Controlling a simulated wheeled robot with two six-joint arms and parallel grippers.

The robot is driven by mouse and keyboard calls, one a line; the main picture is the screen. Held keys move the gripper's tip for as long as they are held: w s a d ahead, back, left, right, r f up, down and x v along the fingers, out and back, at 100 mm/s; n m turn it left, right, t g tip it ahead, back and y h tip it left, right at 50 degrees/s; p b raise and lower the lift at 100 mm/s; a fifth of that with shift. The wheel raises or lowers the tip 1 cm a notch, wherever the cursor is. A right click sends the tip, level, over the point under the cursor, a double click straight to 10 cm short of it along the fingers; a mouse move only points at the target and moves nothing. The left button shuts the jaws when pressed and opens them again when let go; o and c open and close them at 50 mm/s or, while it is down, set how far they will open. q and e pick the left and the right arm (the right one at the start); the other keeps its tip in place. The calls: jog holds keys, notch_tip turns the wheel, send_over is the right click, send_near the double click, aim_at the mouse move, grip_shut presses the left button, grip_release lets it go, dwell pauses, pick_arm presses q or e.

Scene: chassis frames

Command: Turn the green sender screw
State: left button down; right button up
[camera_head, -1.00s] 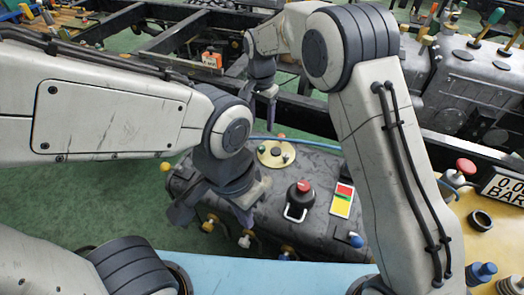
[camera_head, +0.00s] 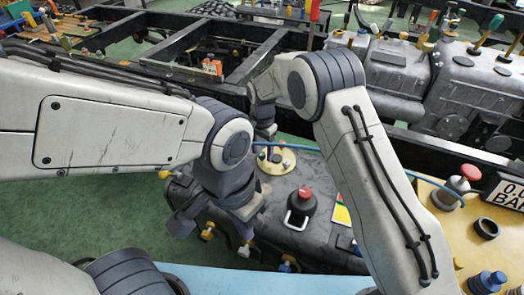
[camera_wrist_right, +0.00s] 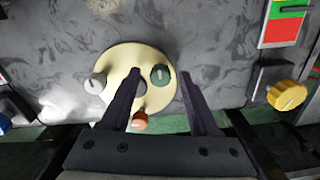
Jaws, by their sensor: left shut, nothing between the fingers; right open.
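The green sender screw (camera_wrist_right: 160,74) sits on a round cream plate (camera_wrist_right: 150,57) on the grey tank, with a grey screw (camera_wrist_right: 95,83) and an orange screw (camera_wrist_right: 139,121) around it. My right gripper (camera_wrist_right: 158,85) is open. In the right wrist view its two fingers reach over the plate on either side of the green screw; I cannot tell whether they touch it. In the head view the right gripper (camera_head: 270,150) hangs at the plate (camera_head: 284,162), partly hiding it. My left gripper (camera_head: 245,232) is shut and empty at the tank's front left.
A black knob with a red top (camera_head: 302,205) stands right of the plate. A yellow knob (camera_wrist_right: 287,95) and a red and green label (camera_wrist_right: 285,25) are at the right in the wrist view. A blue hose (camera_head: 400,172) runs behind the tank. The dark chassis frame lies beyond.

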grip_shut()
jog(key=n+p, duration=0.2)
jog(key=n, duration=0.1)
jog(key=shift+r, duration=0.15)
jog(key=n+p, duration=0.2)
jog(key=n, duration=0.3)
jog(key=n+p, duration=0.1)
jog(key=n, duration=0.4)
jog(key=shift+p, duration=0.3)
jog(key=n, duration=0.5)
jog(key=shift+p, duration=0.35)
jog(key=shift+n, duration=0.3)
